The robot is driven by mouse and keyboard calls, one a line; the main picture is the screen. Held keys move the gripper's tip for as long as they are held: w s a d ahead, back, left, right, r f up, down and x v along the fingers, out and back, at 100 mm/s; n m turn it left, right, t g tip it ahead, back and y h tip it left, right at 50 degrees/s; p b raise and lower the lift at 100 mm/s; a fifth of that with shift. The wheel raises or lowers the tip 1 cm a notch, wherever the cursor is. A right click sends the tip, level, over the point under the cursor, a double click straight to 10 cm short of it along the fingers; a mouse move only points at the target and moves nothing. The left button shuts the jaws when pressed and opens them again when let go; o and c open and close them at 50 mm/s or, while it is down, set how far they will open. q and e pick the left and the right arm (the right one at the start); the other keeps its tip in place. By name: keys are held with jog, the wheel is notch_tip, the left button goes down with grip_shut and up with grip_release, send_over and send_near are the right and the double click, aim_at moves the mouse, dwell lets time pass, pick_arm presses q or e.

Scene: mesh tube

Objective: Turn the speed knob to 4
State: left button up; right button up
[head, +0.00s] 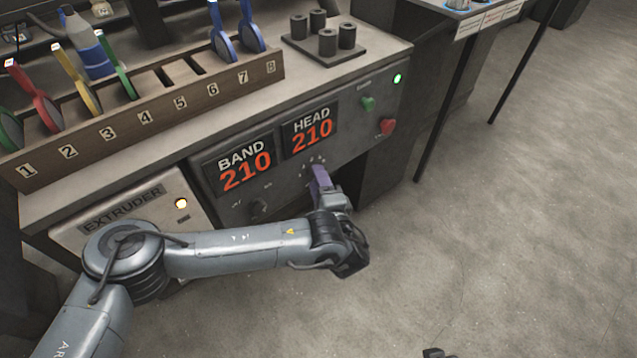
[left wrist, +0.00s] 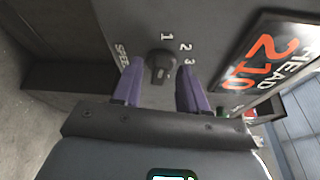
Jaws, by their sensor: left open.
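My left gripper (left wrist: 157,88) is open, with one purple finger on each side of the knob and visible gaps between. Whether the fingertips reach past its face I cannot tell. In the head view the left gripper (head: 320,184) is at the panel below the HEAD display and hides the knob.
The BAND display (head: 245,169) and HEAD display (head: 312,129) both read 210. Another dark knob (head: 258,208) sits left of my gripper. A green button (head: 368,103) and red button (head: 386,127) are at the upper right. A numbered wooden rack (head: 145,118) stands on top.

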pick_arm(q)
grip_shut()
